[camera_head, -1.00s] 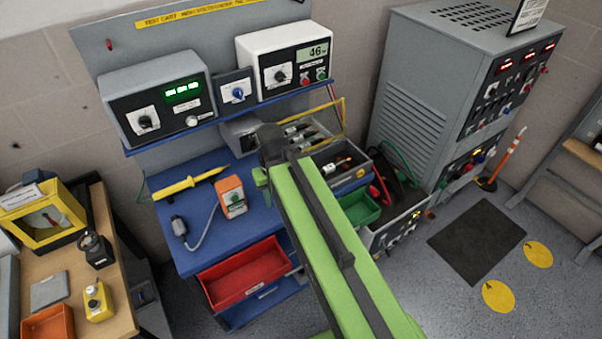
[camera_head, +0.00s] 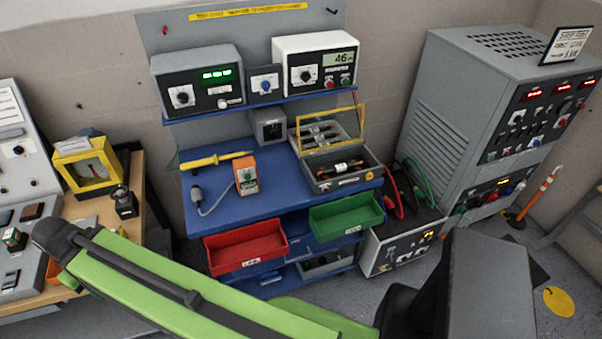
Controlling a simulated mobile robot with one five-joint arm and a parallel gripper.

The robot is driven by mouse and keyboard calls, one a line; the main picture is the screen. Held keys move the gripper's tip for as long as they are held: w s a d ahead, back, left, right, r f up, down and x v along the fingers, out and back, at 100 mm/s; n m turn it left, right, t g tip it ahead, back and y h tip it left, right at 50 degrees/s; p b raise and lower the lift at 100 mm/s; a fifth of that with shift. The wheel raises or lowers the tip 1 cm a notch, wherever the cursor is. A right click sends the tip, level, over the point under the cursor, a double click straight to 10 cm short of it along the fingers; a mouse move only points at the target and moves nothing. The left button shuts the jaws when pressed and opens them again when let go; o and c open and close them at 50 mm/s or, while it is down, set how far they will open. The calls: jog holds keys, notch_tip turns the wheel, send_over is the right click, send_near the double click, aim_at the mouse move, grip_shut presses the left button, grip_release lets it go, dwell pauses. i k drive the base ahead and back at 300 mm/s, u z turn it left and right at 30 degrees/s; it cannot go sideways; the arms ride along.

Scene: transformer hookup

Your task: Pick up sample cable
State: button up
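My green arm reaches from the bottom middle to the lower left, ending in a dark joint in front of the wooden bench. No gripper fingers show. My arm is well left of and nearer than the test box, and does not touch the cable.
The blue cart top (camera_head: 230,207) also carries a yellow probe (camera_head: 215,160) and an orange handheld box (camera_head: 247,174). Red (camera_head: 245,247) and green (camera_head: 346,216) bins jut from its front. A tall grey cabinet (camera_head: 440,110) stands right. A wooden bench (camera_head: 92,206) with instruments stands left.

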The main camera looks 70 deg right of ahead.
aim_at(339, 168)
jog(key=u, duration=0.1)
jog(key=k, duration=1.1)
jog(key=z, duration=0.7)
jog(key=i, duration=0.75)
jog(key=u, duration=0.05)
